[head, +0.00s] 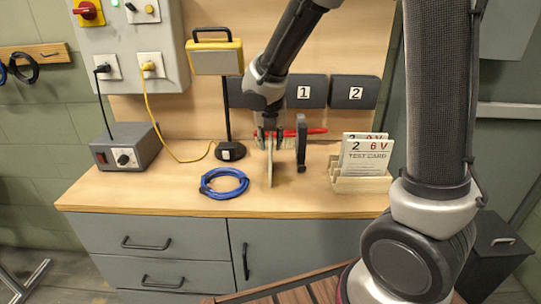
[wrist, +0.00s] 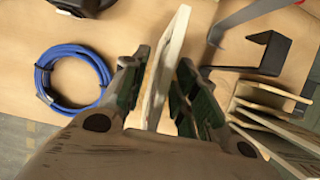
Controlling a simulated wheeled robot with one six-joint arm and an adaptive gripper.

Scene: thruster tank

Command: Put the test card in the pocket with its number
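My gripper (head: 268,134) is above the middle of the bench, pointing down. It is shut on a thin pale test card (head: 270,166), which stands upright and nearly edge-on, so its number cannot be read. In the wrist view the card (wrist: 166,65) lies between the two green-padded fingers (wrist: 160,90). Dark wall pockets labelled 1 (head: 304,92) and 2 (head: 354,92) hang behind the bench to the right. Another dark pocket (head: 236,92) is partly hidden by my arm, its label not visible. Other test cards (head: 366,158) marked "2 6V" stand in a wooden rack (head: 362,184).
A blue cable coil (head: 224,183) lies left of the card. A black upright holder (head: 302,142) and a red-handled tool (head: 310,131) are just right of and behind my gripper. A yellow device on a stand (head: 216,57) and a grey box (head: 126,149) stand left.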

